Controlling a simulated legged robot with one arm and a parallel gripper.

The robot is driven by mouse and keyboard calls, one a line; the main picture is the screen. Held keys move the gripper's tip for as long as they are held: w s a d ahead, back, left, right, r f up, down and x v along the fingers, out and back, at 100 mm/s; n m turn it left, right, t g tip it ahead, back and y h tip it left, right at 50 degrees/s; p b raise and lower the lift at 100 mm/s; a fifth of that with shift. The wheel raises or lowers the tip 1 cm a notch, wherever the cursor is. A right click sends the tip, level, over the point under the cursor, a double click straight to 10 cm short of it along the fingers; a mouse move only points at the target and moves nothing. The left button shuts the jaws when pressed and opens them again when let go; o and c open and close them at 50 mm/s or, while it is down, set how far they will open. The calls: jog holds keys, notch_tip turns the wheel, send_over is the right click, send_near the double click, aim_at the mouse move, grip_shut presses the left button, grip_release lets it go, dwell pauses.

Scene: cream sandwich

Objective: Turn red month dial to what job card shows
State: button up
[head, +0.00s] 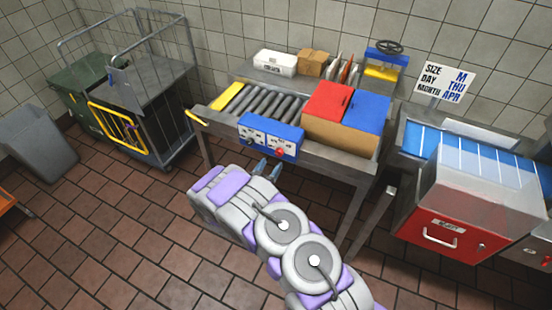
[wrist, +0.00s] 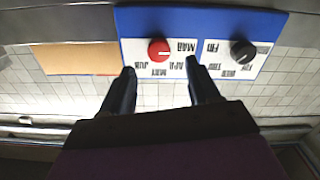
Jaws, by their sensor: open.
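The red month dial (head: 280,152) is at the right end of a blue-framed control panel (head: 270,125) on the front of the roller table. In the wrist view the red dial (wrist: 159,49) appears upside down among labels that read JUN, MAY, APR and MAR. Its pointer setting is too small to tell surely. The job card (head: 446,83) reads size M, day THU, month APR. My gripper (head: 268,168) is open just in front of the panel. In the wrist view its two fingers (wrist: 160,70) are spread either side below the red dial, with nothing between them.
A black day dial (wrist: 243,50) sits beside the red one. A red-fronted machine (head: 440,238) is at right, a wire cart (head: 150,105) at left.

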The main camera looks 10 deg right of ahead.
aim_at(278, 154)
jog(key=b+x, duration=0.1)
jog(key=x, duration=0.4)
jog(key=shift+w+d, duration=0.25)
jog(key=shift+d, duration=0.05)
jog(key=shift+a, duration=0.1)
jog(key=shift+c, duration=0.3)
jog(key=shift+c, duration=0.7)
jog(key=c, duration=0.8)
jog(key=shift+c, duration=0.2)
